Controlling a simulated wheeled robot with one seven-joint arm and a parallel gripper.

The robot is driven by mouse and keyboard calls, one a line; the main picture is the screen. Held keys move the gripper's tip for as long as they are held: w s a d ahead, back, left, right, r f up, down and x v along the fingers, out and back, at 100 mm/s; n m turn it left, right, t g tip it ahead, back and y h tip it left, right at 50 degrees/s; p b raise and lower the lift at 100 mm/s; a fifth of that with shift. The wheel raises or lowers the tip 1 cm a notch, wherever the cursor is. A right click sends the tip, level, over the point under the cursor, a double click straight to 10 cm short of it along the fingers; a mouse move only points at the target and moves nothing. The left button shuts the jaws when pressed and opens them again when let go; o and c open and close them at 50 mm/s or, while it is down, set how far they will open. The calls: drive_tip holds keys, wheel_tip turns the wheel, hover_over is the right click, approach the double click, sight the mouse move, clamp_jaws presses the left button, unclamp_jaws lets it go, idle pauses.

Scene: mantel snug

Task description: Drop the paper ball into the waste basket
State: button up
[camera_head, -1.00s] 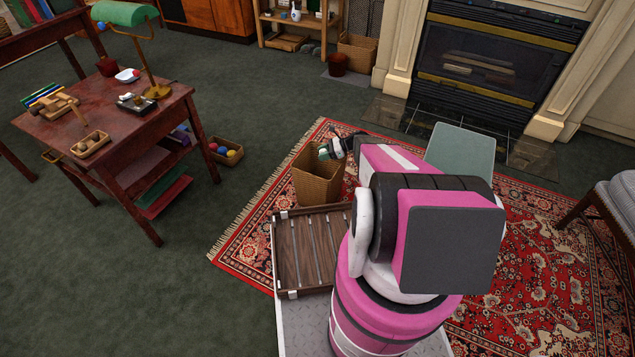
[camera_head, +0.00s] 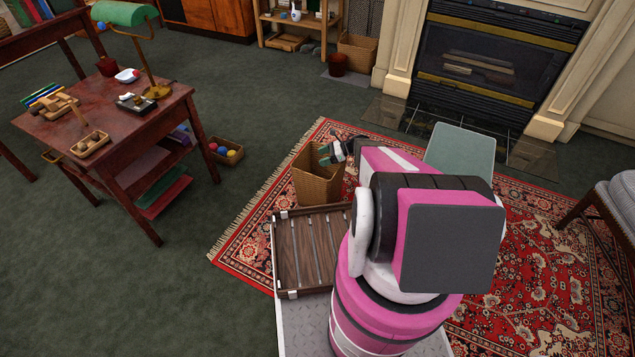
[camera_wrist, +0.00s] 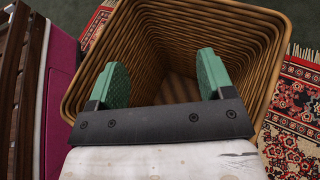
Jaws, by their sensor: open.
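The waste basket (camera_head: 318,187) is a square wicker basket standing on the red rug. In the wrist view its ribbed inner wall (camera_wrist: 165,40) fills the middle, with the bottom partly in view. My gripper (camera_head: 327,154) is over the basket's open top. In the wrist view my gripper (camera_wrist: 161,80) has its two green fingers wide apart, pointing into the basket, with nothing between them. I cannot make out the paper ball in either current view; the near part of the basket's inside is hidden behind my gripper.
A dark red table (camera_head: 105,130) with a green lamp (camera_head: 125,14) and small items stands at the left. A small box of colored balls (camera_head: 226,152) is on the floor beside it. A fireplace (camera_head: 495,60) is behind, and a chair (camera_head: 610,205) is at the right edge.

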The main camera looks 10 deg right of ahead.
drive_tip(key=v, duration=1)
drive_tip(key=shift+d+r, duration=0.1)
drive_tip(key=shift+d, duration=0.05)
